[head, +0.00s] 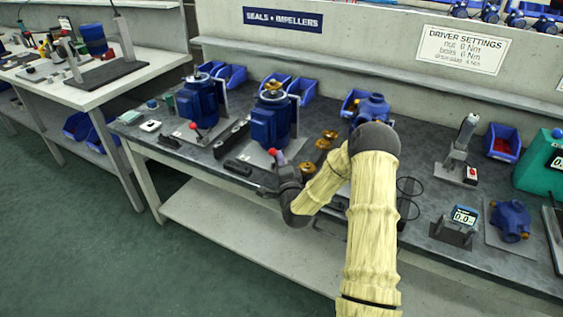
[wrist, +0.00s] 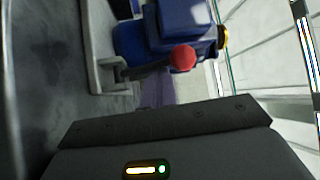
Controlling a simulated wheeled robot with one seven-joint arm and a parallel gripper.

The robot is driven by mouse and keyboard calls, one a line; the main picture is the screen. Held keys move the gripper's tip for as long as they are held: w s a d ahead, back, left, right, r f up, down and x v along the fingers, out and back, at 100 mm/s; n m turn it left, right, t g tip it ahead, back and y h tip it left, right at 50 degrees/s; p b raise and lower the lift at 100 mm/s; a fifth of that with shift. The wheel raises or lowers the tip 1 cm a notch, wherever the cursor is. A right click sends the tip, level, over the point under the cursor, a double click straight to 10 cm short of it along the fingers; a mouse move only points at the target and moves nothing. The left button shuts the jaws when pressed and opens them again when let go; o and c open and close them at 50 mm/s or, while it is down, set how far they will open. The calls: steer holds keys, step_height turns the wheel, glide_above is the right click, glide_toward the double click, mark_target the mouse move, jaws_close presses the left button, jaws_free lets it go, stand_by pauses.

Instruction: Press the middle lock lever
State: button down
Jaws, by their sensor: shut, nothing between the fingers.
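The middle lock lever has a red ball knob (head: 272,151) at the front of the middle blue pump (head: 270,118). In the wrist view the red knob (wrist: 183,57) and its dark arm (wrist: 148,71) show in front of the blue pump body (wrist: 165,30). My gripper (head: 280,159) is shut and empty, right at the knob in the head view. Its purple-grey fingers (wrist: 157,92) show just below the lever arm in the wrist view. I cannot tell whether they touch the lever.
The left pump (head: 197,100) has its own red-knobbed lever (head: 194,126). A third blue pump (head: 373,106) stands to the right, partly behind my arm. Brass parts (head: 323,144) lie between them. A black block (head: 237,166) lies near the bench's front edge.

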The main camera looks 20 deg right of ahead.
steer(key=shift+s+a+f, duration=0.1)
steer(key=s+f, duration=0.1)
steer(key=s, duration=0.7)
steer(key=s+a+f, duration=0.1)
steer(key=s, duration=0.8)
steer(key=shift+a+f+p, duration=0.25)
steer(key=shift+f+p, duration=0.05)
steer(key=shift+f, duration=0.05)
